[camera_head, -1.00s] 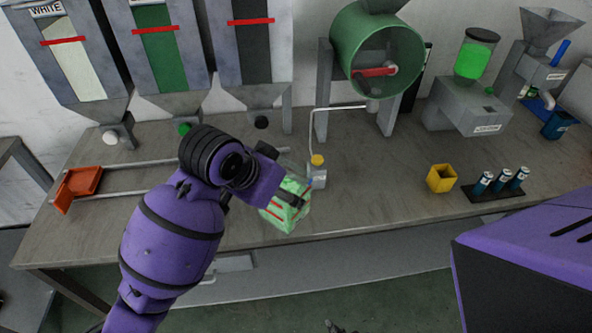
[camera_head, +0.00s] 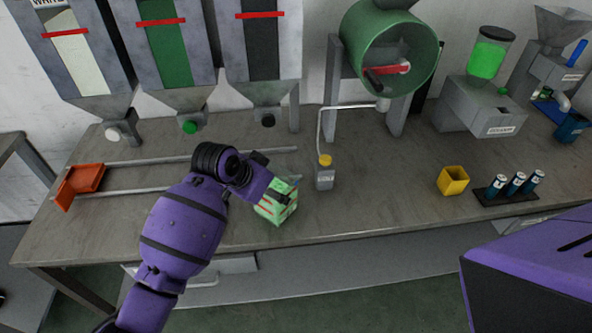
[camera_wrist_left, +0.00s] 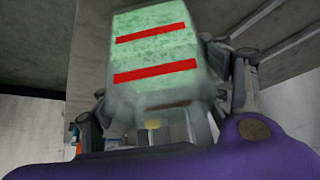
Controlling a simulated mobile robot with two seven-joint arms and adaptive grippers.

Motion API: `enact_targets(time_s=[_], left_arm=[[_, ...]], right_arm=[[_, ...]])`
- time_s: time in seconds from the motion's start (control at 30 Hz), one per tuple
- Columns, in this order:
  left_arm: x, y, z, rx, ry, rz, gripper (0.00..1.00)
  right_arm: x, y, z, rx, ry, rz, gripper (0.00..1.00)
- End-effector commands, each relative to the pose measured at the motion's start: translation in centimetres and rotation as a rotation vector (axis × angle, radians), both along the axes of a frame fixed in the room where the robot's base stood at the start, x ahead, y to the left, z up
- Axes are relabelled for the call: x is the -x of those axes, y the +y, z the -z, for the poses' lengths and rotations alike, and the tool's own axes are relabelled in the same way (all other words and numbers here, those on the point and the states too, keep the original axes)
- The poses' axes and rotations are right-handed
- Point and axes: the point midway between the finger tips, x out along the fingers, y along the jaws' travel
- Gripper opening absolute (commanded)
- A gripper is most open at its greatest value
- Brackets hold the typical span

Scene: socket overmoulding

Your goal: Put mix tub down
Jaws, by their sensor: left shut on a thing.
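The mix tub (camera_head: 277,211) is a clear box filled with speckled green material, with red stripes on its side. It is near the bench's front edge, left of a yellow-capped bottle (camera_head: 325,176). My left gripper (camera_head: 277,193) is shut on it, with dark fingers across its upper part. In the left wrist view the tub (camera_wrist_left: 155,55) fills the middle, between the fingers of the left gripper (camera_wrist_left: 160,105). I cannot tell whether its base touches the bench. My right gripper is out of view.
The bench (camera_head: 375,205) has free room right of the tub. An orange tray (camera_head: 85,180) sits at the left end of two rails. A yellow cup (camera_head: 453,181) and a rack of blue vials (camera_head: 515,187) stand right. Hoppers and a green drum (camera_head: 370,45) line the back.

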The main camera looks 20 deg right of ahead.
Motion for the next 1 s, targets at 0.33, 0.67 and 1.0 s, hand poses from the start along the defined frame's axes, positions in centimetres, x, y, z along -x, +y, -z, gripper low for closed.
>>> enact_targets(time_s=[0.33, 0.67, 1.0], left_arm=[[-0.06, -0.12, 0.08, 0.003, -0.005, 0.001, 0.23], [-0.01, -0.06, 0.35, 0.002, -0.003, 0.000, 0.90], [0.04, 0.22, -0.55, 0.002, -0.005, 0.000, 0.90]], right_arm=[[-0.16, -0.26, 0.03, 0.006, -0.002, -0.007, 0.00], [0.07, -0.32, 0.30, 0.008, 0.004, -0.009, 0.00], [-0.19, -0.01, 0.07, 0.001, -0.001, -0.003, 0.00]])
